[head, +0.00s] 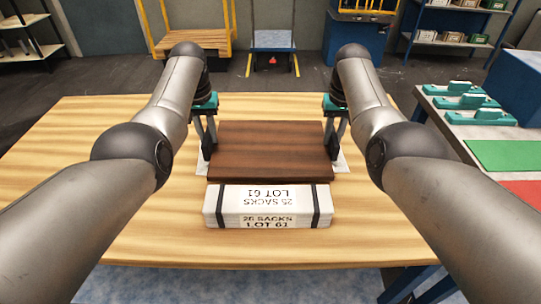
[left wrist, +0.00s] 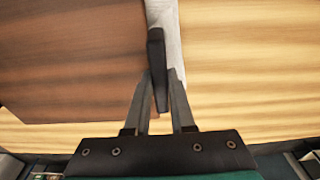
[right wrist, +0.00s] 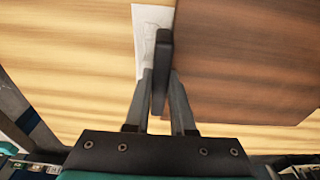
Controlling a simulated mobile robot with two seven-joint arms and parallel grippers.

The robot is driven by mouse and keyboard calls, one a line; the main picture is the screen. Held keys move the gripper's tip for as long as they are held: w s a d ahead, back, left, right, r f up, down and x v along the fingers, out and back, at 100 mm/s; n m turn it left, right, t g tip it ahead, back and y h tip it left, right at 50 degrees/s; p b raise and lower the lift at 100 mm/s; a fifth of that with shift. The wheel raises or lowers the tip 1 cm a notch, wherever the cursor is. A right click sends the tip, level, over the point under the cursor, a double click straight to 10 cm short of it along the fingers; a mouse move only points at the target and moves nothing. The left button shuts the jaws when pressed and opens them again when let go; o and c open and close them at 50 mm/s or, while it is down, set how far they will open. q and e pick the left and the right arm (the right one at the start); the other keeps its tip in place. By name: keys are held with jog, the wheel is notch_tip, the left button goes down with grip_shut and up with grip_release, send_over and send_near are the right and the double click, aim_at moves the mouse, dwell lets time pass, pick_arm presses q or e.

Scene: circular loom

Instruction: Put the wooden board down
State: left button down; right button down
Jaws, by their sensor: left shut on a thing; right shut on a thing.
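The dark brown wooden board (head: 272,148) is level in the middle of the head view, over a white sheet (head: 342,163) that shows at its sides. My left gripper (head: 209,146) is shut on a black handle (left wrist: 156,60) at the board's left edge. My right gripper (head: 334,146) is shut on a matching black handle (right wrist: 162,62) at its right edge. The board also shows in the left wrist view (left wrist: 70,60) and the right wrist view (right wrist: 240,60). I cannot tell whether its underside touches the sheet.
A white package with black straps (head: 268,206), marked 25 SACKS LOT 61, lies just in front of the board on the wooden table (head: 130,225). The table is clear to both sides. A side bench with teal holders (head: 466,102) stands at the right.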

pick_arm(q)
jog(key=shift+s+f+b, duration=0.1)
jog(key=shift+f+b, duration=0.25)
jog(key=shift+f, duration=0.1)
pick_arm(e)
jog(key=shift+s+f, duration=0.1)
jog(key=shift+f, duration=0.4)
pick_arm(q)
jog(key=shift+f+b, duration=0.3)
jog(key=shift+f, duration=0.1)
pick_arm(e)
jog(key=shift+f, duration=0.35)
pick_arm(q)
jog(key=shift+f, duration=0.15)
pick_arm(e)
jog(key=shift+f, duration=0.15)
